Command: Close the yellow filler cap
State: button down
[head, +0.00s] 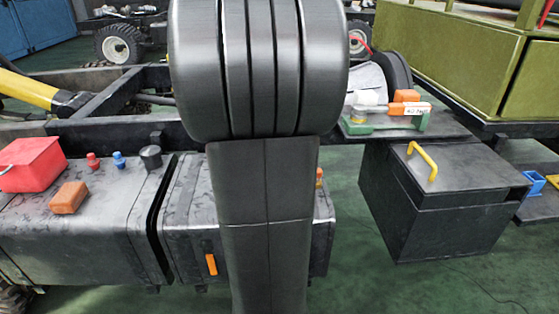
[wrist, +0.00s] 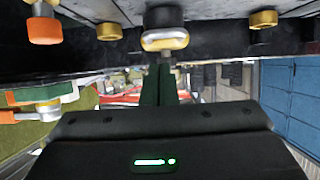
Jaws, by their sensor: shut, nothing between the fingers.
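A yellow-gold filler cap (wrist: 164,42) with a pale band shows at the top middle of the wrist view, against the grey tank top. I cannot tell whether it is fully seated. In the head view my arm hides that spot. My gripper (wrist: 163,70) is shut and empty. Its dark fingers point at the cap, with the tips just below it in the picture; I cannot tell whether they touch it. My gripper is hidden in the head view.
An orange cap (wrist: 45,26) and brass fittings (wrist: 263,19) flank the filler cap. The dark tank (head: 182,215) stands behind my arm. Left are a red box (head: 32,163) and an orange block (head: 68,197); right is a black box (head: 455,205) with a yellow handle.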

jog(key=s+f, duration=0.1)
jog(key=s, duration=0.1)
jog(key=s+f+b, duration=0.1)
jog(key=s+f, duration=0.1)
jog(key=s, duration=0.1)
jog(key=s+f, duration=0.1)
jog(key=s, duration=0.2)
jog(key=shift+s+d+f, duration=0.15)
jog(key=shift+s+f, duration=0.1)
jog(key=shift+w+r, duration=0.1)
jog(key=w, duration=0.3)
jog(key=w+r+b, duration=0.1)
jog(key=w, duration=0.4)
jog(key=shift+w+a+r, duration=0.2)
jog(key=shift+w+r, duration=0.05)
jog(key=shift+w, duration=0.1)
jog(key=shift+f+b, duration=0.35)
jog(key=shift+f, duration=0.05)
jog(key=shift+f, duration=0.1)
jog(key=shift+s+d+g, duration=0.1)
jog(key=shift+g, duration=0.2)
